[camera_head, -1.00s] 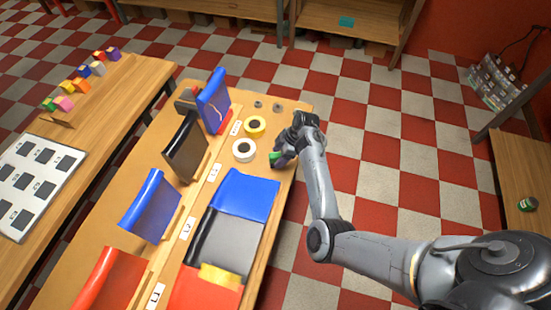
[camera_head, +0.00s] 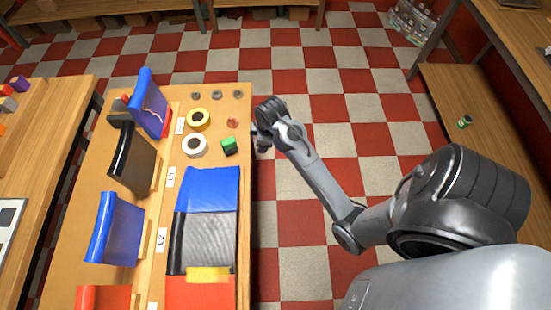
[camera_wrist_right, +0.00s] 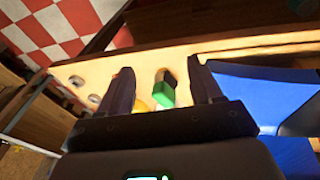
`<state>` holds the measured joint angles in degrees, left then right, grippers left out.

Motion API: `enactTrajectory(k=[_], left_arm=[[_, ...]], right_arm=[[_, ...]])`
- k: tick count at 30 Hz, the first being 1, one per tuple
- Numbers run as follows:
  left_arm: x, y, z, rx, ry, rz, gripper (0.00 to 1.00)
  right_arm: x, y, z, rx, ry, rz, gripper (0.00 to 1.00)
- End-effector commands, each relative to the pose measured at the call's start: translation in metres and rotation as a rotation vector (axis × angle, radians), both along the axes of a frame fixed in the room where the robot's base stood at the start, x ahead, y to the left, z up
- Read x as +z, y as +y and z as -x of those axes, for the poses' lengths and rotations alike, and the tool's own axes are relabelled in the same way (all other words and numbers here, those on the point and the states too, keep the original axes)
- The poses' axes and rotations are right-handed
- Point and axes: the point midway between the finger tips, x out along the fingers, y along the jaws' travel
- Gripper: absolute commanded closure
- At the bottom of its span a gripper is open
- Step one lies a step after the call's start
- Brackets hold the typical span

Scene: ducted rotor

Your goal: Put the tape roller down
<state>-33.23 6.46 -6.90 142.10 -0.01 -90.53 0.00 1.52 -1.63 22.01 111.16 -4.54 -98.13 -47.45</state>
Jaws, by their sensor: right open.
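The tape roller, seemingly the small green and dark piece (camera_head: 229,146), rests on the table near its right edge, beside a white tape roll (camera_head: 194,145). In the right wrist view the green piece (camera_wrist_right: 162,92) shows beyond and between the fingertips, apart from them. My right gripper (camera_head: 262,146) is just off the table's right edge, to the right of the green piece. It is open and empty, with two dark fingers spread (camera_wrist_right: 163,88). My left gripper is not in view.
A yellow tape roll (camera_head: 198,119), a small red piece (camera_head: 232,123) and several grey rings lie nearby. A blue sheet (camera_head: 210,190) and a dark panel (camera_head: 208,243) lie in front. Upright blue (camera_head: 116,229) and black panels line the left. Checkered floor is clear right of the table.

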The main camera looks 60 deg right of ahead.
Motion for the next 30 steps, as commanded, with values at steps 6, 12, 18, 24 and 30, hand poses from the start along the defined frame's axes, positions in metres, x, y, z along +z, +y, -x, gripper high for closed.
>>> enactTrajectory(k=[6, 12, 18, 24, 30], left_arm=[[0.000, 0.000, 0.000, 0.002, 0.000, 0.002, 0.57], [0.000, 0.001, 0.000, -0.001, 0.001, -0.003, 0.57], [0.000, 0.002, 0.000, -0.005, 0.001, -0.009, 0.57], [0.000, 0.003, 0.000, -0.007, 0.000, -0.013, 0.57], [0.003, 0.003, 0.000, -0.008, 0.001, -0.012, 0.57]], right_arm=[[0.001, 0.080, 0.076, -0.160, -0.063, 0.001, 0.35], [0.012, 0.142, 0.132, -0.263, -0.086, -0.107, 0.35], [0.020, 0.169, 0.156, -0.314, -0.086, -0.173, 0.35], [0.021, 0.171, 0.158, -0.322, -0.085, -0.180, 0.35], [0.024, 0.171, 0.157, -0.321, -0.085, -0.179, 0.35]])
